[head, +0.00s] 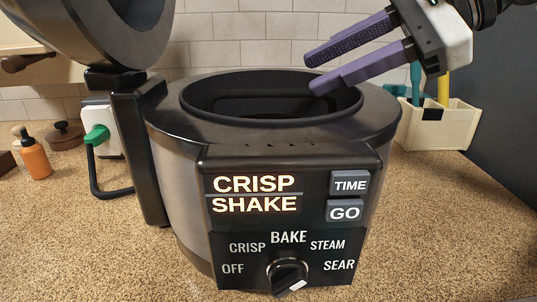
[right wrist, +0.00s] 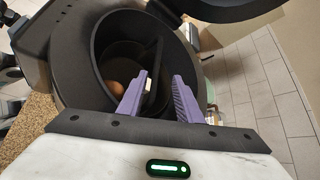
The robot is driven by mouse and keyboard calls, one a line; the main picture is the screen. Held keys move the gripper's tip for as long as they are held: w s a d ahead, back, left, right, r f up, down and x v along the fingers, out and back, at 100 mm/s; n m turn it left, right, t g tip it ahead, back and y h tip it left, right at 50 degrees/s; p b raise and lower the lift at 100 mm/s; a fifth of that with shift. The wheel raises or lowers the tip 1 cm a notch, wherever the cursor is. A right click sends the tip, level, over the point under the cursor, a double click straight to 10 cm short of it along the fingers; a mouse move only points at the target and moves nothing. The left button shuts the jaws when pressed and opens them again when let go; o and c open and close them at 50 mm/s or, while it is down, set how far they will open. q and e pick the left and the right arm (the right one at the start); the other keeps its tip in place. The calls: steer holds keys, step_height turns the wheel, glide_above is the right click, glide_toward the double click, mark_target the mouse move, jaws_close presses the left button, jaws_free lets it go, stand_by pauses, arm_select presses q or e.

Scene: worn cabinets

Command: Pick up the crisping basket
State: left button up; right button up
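The cooker (head: 175,150) stands on the counter with its round lid (head: 95,30) swung open to the left. The dark crisping basket (head: 262,103) sits down inside the opening, and only its upper part shows in the head view. The right wrist view looks down into the basket (right wrist: 122,52), with a brown round item (right wrist: 116,87) inside and a dark upright bar near its right side. My right gripper (head: 309,73) has its purple fingers apart, over the right part of the opening. In the right wrist view its fingertips (right wrist: 160,75) are near the bar; contact cannot be told. My left gripper is out of view.
A white caddy (head: 437,122) with utensils stands behind right. The raised lid blocks the left side; the counter at front right is clear.

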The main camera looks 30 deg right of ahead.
mark_target(278, 90)
steer(key=p+x, duration=0.1)
steer(key=x, duration=0.1)
steer(key=p+x, duration=0.1)
steer(key=x, duration=0.1)
steer(key=a+p+x, duration=0.1)
steer(key=shift+a, duration=0.25)
steer(key=shift+w+a+f+p, duration=0.15)
steer(key=shift+w+p, duration=0.05)
steer(key=shift+p, duration=0.15)
steer(key=shift+w+f, duration=0.1)
steer(key=shift+f, duration=0.1)
jaws_close()
steer(key=shift+r, duration=0.1)
stand_by(0.7)
